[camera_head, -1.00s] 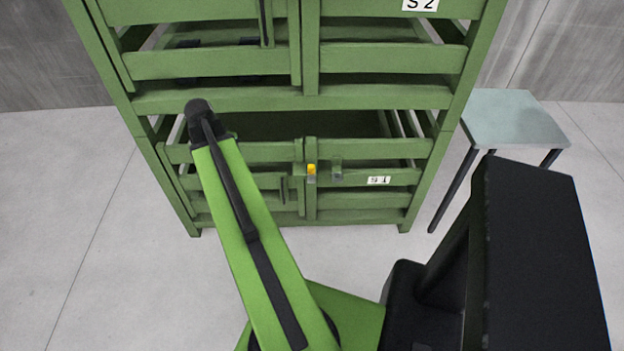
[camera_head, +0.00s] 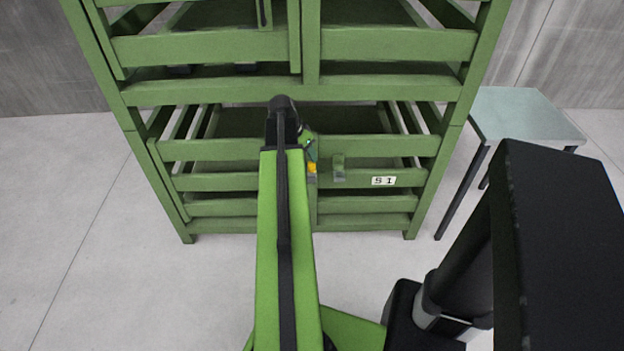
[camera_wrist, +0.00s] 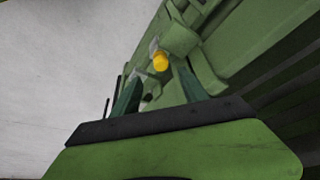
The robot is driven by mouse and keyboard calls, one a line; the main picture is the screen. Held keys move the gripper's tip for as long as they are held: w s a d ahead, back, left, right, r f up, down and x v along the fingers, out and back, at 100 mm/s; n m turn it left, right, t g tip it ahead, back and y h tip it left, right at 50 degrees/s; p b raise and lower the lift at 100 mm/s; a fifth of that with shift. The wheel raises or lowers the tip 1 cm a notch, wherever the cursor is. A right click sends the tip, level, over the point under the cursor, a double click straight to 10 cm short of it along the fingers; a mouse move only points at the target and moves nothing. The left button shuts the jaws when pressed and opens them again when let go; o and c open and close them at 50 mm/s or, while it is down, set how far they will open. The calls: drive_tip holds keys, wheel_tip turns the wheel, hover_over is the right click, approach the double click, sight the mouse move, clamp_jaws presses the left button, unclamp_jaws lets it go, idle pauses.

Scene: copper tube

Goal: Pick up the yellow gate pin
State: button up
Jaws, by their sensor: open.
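The yellow gate pin (camera_head: 312,167) sits at the latch on the front of the lower green crate, near its middle post. In the wrist view the round yellow pin (camera_wrist: 161,62) shows beyond and between the two dark green fingers of my gripper (camera_wrist: 157,82). My gripper (camera_head: 311,150) is open and close to the pin in the head view, partly hidden behind my arm. The fingers do not hold the pin. Whether either finger touches it I cannot tell.
The lower green crate (camera_head: 370,223) carries an S1 label (camera_head: 383,181) and a green bracket (camera_head: 339,168) right of the pin. Another crate (camera_head: 400,84) is stacked above it. A grey-topped table (camera_head: 520,112) stands at the right. Open floor lies left.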

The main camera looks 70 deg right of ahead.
sight(311, 163)
drive_tip(key=b+x, duration=0.2)
drive_tip(key=x, duration=0.1)
drive_tip(key=shift+f, duration=0.4)
drive_tip(key=shift+d+r, duration=0.1)
drive_tip(key=b+x, duration=0.5)
drive_tip(key=shift+f, duration=0.25)
drive_tip(key=shift+r, duration=0.2)
drive_tip(key=shift+w, duration=0.1)
clamp_jaws()
